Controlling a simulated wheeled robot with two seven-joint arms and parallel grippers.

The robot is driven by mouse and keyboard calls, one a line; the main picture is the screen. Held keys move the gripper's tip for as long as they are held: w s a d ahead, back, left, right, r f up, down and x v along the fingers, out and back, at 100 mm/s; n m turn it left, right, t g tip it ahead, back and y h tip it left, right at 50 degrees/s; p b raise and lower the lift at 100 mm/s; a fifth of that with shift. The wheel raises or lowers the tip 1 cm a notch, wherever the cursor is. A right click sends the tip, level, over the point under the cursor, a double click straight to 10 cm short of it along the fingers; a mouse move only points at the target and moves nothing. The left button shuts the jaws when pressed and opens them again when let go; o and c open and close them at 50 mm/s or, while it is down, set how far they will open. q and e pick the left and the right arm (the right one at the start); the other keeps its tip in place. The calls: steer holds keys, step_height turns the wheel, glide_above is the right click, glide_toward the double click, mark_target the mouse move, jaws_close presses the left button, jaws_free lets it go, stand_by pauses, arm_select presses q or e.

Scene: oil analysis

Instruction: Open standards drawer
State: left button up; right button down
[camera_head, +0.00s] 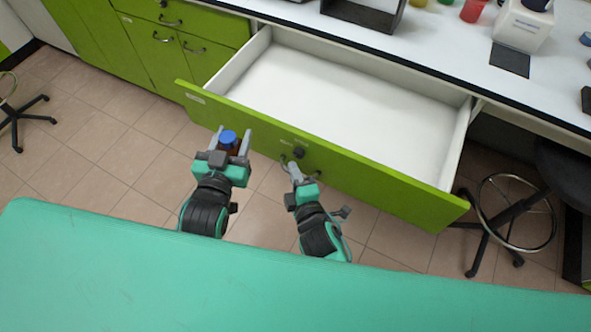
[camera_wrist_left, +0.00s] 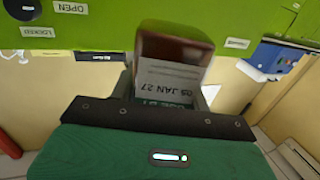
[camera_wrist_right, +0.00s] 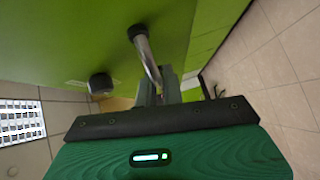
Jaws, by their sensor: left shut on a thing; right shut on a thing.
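The wide drawer with a green front (camera_head: 340,172) is pulled out from under the bench, and its white inside (camera_head: 345,95) looks empty. My right gripper (camera_head: 293,168) is shut on the metal drawer handle (camera_wrist_right: 147,58). A round dark knob (camera_head: 299,152) sits on the front just above the handle. My left gripper (camera_head: 231,141) is shut on a brown bottle (camera_wrist_right: 0,0) with a blue cap, held in front of the drawer's left part. The bottle's label with "JAN 27" shows in the left wrist view (camera_wrist_left: 172,80).
The white bench top (camera_head: 430,45) holds a dark open box (camera_head: 365,14), a white container (camera_head: 522,28), a red cup (camera_head: 473,10) and a dark flat pad (camera_head: 510,60). A stool (camera_head: 510,215) stands at the right. Closed green cabinets (camera_head: 150,45) are at the left.

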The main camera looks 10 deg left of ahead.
steer(key=c, duration=1.5)
jaws_free()
arm_select(q)
steer(key=shift+f, duration=0.15)
arm_select(e)
steer(key=v, duration=1.2)
steer(key=shift+f, duration=0.1)
